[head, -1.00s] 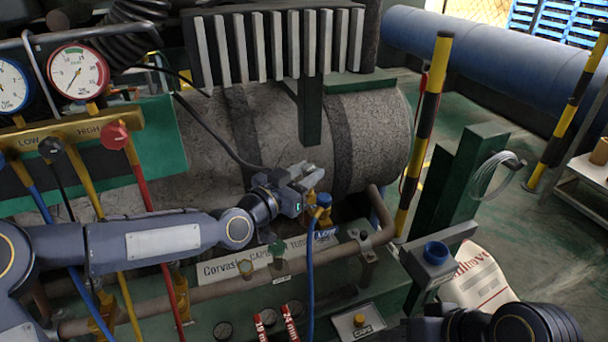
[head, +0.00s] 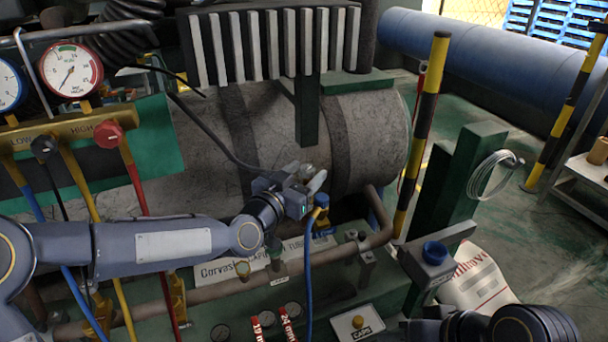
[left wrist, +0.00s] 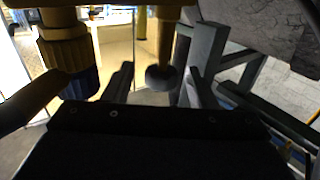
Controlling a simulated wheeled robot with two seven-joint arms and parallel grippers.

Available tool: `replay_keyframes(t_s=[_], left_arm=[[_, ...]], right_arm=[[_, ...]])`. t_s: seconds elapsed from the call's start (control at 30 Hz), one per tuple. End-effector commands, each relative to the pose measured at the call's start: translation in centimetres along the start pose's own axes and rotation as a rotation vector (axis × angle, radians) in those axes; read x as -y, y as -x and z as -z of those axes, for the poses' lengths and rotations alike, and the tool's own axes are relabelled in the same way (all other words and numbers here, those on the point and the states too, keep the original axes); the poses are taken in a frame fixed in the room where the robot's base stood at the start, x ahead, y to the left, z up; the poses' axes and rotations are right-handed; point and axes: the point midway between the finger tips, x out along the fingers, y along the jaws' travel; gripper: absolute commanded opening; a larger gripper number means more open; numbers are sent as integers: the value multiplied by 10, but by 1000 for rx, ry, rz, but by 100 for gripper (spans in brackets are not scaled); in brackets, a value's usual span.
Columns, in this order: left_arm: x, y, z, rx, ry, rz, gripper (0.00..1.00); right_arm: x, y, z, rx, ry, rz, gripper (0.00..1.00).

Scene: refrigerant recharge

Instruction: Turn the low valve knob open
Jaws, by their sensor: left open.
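The brass manifold (head: 75,128) at the left reads LOW and HIGH. In the left wrist view, a rounded grey knob (left wrist: 160,77) on a brass stem shows between the spread fingers, with no visible grip. A blue knurled collar (left wrist: 78,84) on brass is left of them. My right gripper is not seen.
A large grey tank (head: 365,140) stands behind my left gripper. A copper pipe (head: 330,262) runs below it. A blue hose (head: 308,270) hangs close by. A striped post (head: 426,120) and a green post (head: 470,180) stand to the right.

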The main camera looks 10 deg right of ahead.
Motion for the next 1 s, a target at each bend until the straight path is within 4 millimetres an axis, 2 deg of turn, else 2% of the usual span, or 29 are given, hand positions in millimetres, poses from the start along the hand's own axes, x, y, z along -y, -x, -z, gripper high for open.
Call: replay_keyframes(t_s=[0.17,0.4,0.6,0.93,1.0], left_arm=[[1,8,1,-2,-1,2,52],[1,49,1,0,-3,2,52],[0,73,0,0,-2,0,52],[0,78,0,0,1,-1,52],[0,78,0,2,0,0,52]], right_arm=[[0,1,0,0,0,0,36],[1,2,1,0,0,0,36],[2,4,2,0,0,0,36],[2,4,2,0,0,0,36],[2,4,2,1,-3,1,44]])
